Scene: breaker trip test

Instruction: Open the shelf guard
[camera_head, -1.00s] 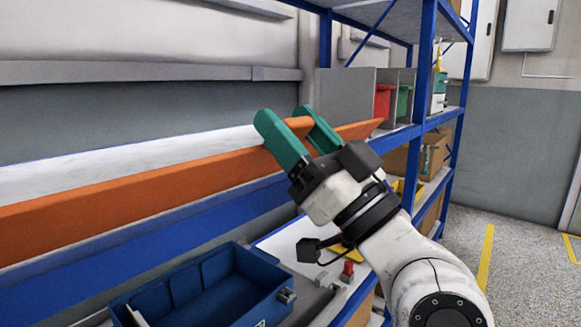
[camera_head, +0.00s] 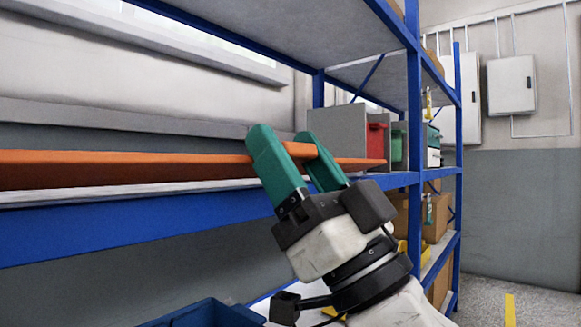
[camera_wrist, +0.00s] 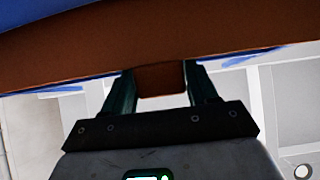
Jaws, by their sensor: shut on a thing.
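The shelf guard (camera_head: 120,168) is a long orange board along the front of the blue rack's shelf. It shows nearly edge-on in the head view, with a thin white strip (camera_head: 130,192) below it. My gripper (camera_head: 284,142) reaches up from below right, its green fingers shut on an orange tab (camera_head: 299,150) near the guard's right end. In the wrist view the tab (camera_wrist: 160,80) sits between the fingers, and the brown underside of the guard (camera_wrist: 160,42) spans the picture above them. The guard's far edge is hidden.
Blue rack posts (camera_head: 414,130) stand to the right of my gripper. Red (camera_head: 377,141) and green bins sit on the shelf behind it. A blue crate (camera_head: 205,315) is below. An upper shelf (camera_head: 300,40) hangs above. Open floor (camera_head: 530,285) lies at the right.

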